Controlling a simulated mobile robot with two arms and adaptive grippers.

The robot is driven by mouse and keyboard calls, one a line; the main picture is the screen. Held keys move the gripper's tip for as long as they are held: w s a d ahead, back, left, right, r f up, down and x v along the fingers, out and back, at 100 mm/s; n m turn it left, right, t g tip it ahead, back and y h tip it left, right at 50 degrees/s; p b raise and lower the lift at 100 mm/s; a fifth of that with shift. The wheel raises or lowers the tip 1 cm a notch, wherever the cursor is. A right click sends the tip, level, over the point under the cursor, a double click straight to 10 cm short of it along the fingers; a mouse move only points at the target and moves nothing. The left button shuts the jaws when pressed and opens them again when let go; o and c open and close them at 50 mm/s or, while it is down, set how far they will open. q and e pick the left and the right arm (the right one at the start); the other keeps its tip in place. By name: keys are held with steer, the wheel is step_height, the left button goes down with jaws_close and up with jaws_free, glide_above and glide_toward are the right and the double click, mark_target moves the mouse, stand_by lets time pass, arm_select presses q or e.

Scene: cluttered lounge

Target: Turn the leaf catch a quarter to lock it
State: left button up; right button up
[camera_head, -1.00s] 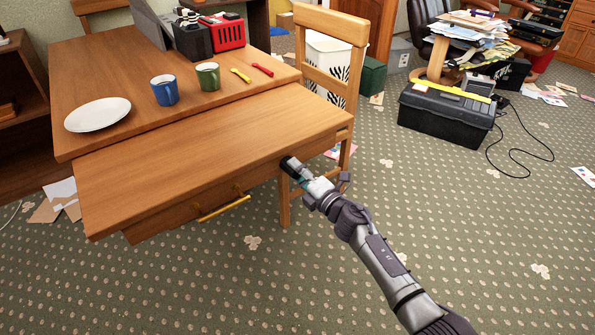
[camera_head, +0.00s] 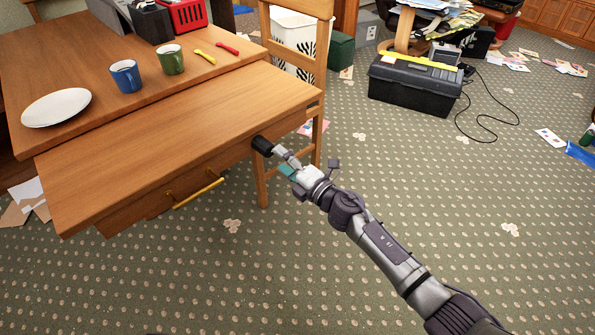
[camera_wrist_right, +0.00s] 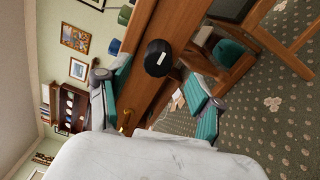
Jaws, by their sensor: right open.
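The leaf catch is a round black knob (camera_head: 262,146) on the front edge of the wooden table leaf (camera_head: 170,135), near its right end. It also shows in the right wrist view (camera_wrist_right: 158,57), with a short pale mark on its face. My right gripper (camera_head: 284,162) is just in front of the catch, pointing at it. In the right wrist view its teal-padded fingers (camera_wrist_right: 155,97) are spread wide, one on each side of the line to the catch. The catch seems a little beyond the fingertips, with nothing held. My left gripper is not in view.
A brass handle (camera_head: 198,194) sits on the front below the leaf. A chair (camera_head: 293,75) stands close behind the leaf's right end. A plate (camera_head: 56,107), a blue mug (camera_head: 126,76) and a green mug (camera_head: 171,59) stand on the table. Carpet at front right is clear.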

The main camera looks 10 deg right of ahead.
steer(key=v, duration=0.6)
steer(key=shift+s+d, duration=0.2)
steer(key=shift+s, duration=0.05)
